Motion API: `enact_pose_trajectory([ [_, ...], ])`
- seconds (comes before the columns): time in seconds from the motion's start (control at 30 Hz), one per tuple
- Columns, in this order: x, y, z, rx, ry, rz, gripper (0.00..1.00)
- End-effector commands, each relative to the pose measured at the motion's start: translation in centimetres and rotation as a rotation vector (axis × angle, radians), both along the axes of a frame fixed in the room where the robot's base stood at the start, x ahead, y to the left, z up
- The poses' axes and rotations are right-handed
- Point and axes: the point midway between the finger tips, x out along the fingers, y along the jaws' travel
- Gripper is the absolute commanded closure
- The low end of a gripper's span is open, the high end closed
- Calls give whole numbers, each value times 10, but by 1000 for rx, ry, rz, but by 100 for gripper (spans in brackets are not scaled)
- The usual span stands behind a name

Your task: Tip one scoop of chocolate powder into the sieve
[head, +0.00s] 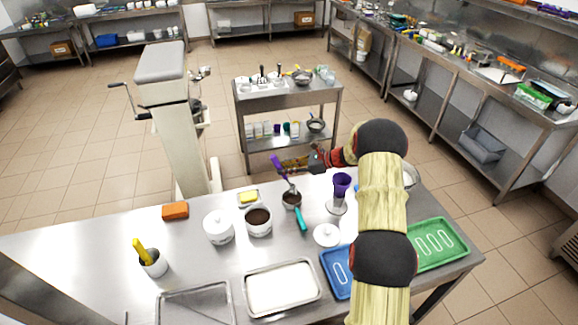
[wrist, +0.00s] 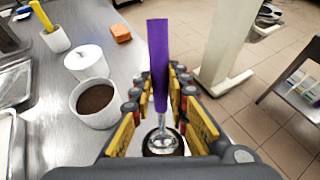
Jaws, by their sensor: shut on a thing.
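My gripper (head: 300,163) is shut on the purple handle of a scoop (wrist: 158,65), which also shows in the head view (head: 278,168). The scoop's handle points up and its metal end points down, at or just above a small dark round vessel. A teal handle (head: 300,218) runs from that vessel toward the near side; this looks like the sieve (head: 291,201). Whether the scoop holds powder, and whether it touches the sieve, I cannot tell. A white tub of brown powder (head: 258,217) stands just left of the sieve; it also shows in the wrist view (wrist: 95,99).
A lidded white pot (head: 218,229) stands left of the tub. A purple cup (head: 342,184) on a stand and a white lid (head: 327,236) are on the right. An orange block (head: 175,211), a yellow block (head: 248,197) and several trays (head: 283,309) share the steel table.

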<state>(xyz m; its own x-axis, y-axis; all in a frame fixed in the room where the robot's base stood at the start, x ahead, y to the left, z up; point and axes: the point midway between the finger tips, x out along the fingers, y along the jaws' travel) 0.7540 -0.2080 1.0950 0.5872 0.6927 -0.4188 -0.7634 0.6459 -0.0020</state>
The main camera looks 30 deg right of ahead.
Motion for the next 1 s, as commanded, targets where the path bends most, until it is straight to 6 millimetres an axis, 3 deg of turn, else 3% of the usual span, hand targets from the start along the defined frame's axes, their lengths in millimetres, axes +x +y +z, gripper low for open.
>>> enact_pose_trajectory([
  [0.43,18,21,-2,-182,150,1,100],
  [1.0,31,38,-22,-368,310,2,100],
])
